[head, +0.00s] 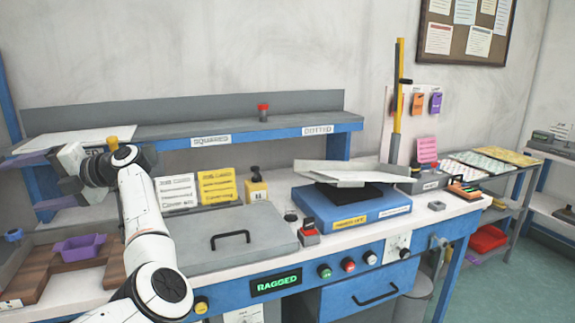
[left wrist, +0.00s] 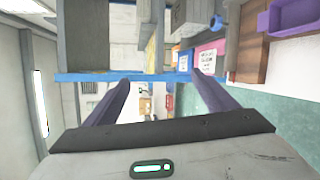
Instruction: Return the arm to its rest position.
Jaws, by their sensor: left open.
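My left arm (head: 145,220) comes in from the lower left of the head view and rises over the left part of the bench. Its gripper (head: 38,160) points left, in front of the shelf's left end. In the left wrist view the two purple fingers of the left gripper (left wrist: 162,95) stand apart with nothing between them. My right gripper is in neither view.
The bench holds a grey lidded panel (head: 225,240), a blue machine (head: 350,208) with a tilted plate on top, and a yellow bottle (head: 257,190). A purple bin (head: 80,248) sits on wood at the left. A blue-edged shelf (head: 270,130) runs behind.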

